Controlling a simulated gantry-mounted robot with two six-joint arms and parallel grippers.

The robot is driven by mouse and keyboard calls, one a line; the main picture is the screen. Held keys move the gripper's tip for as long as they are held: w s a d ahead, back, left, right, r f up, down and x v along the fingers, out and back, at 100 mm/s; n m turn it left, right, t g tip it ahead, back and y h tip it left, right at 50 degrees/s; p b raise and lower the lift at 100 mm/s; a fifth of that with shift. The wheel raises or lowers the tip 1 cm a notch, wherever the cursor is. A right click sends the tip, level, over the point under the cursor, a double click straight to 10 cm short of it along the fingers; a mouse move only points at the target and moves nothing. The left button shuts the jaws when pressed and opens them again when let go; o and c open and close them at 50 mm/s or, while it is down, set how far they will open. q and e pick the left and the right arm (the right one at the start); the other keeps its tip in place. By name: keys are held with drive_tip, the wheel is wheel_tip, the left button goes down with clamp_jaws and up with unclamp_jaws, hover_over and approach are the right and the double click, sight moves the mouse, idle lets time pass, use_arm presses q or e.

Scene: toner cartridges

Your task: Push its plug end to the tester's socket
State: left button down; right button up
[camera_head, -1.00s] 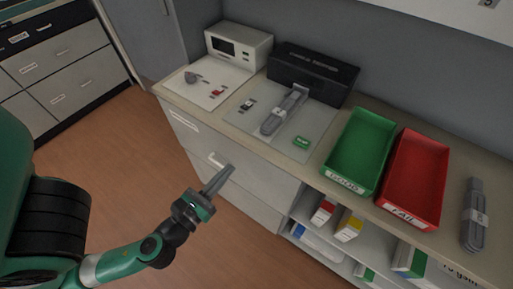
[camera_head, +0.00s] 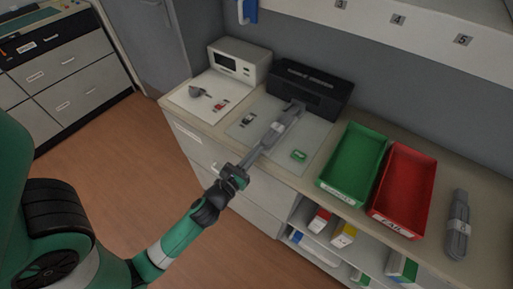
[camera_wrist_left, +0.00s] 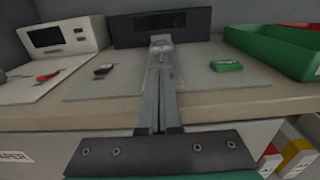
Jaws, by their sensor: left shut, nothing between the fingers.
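A long grey toner cartridge (camera_head: 284,124) lies on the pale mat (camera_head: 313,134), its far end close to the front of the black box (camera_head: 318,86) at the wall. In the left wrist view the cartridge (camera_wrist_left: 162,52) lies straight ahead, its far end before the black box (camera_wrist_left: 160,26); whether they touch is unclear. My left gripper (camera_head: 264,150) is shut and empty, its fingers in line with the cartridge at its near end. In the left wrist view the closed fingers (camera_wrist_left: 158,104) overlap the near end, so contact cannot be told. No socket is clearly visible. My right gripper is out of view.
A white instrument with a screen (camera_head: 240,64) stands left of the black box. A small green block (camera_head: 299,155) and a small dark item (camera_head: 248,119) lie beside the cartridge. Green (camera_head: 352,162) and red (camera_head: 403,188) trays and another grey cartridge (camera_head: 457,225) are to the right.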

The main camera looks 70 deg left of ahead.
use_arm(q)
drive_tip(key=shift+w+a, duration=0.2)
drive_tip(key=shift+w, duration=0.05)
drive_tip(key=shift+w+a+r+p, duration=0.1)
drive_tip(key=shift+w+a+p, duration=0.05)
drive_tip(key=shift+w+p, duration=0.15)
drive_tip(key=shift+w+a+p, duration=0.2)
drive_tip(key=shift+w+p, duration=0.05)
drive_tip(key=shift+p, duration=0.1)
drive_tip(key=shift+w+a, duration=0.1)
drive_tip(key=shift+w, duration=0.05)
drive_tip(key=shift+f, duration=0.2)
